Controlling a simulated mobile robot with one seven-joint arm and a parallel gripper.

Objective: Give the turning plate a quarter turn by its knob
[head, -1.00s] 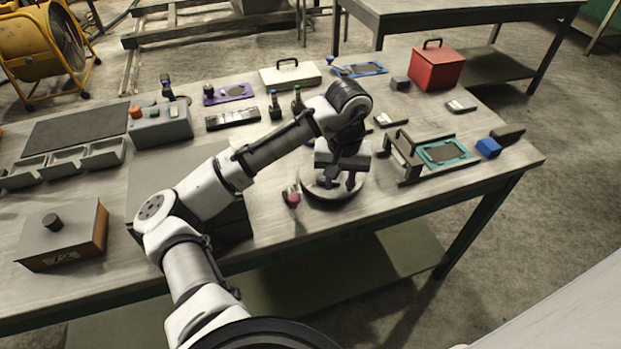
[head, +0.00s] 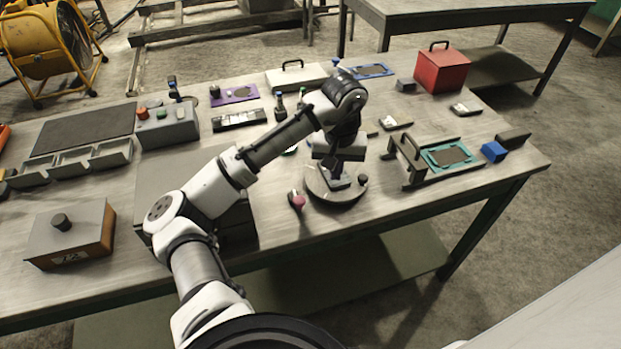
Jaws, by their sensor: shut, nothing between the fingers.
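The turning plate (head: 325,194) is a round grey disc lying on the bench, right of the middle. A small dark knob (head: 363,179) stands at its right edge. My gripper (head: 338,181) points down over the plate, left of the knob and apart from it. Its fingers are together with nothing between them. Whether the fingertips touch the plate, I cannot tell. My gripper and wrist hide the back of the plate.
A pink-ended piece (head: 298,202) lies just left of the plate. A dark-handled stand with a teal frame (head: 450,157) is close on the right, with a blue block (head: 494,151) beyond. The bench front below the plate is clear.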

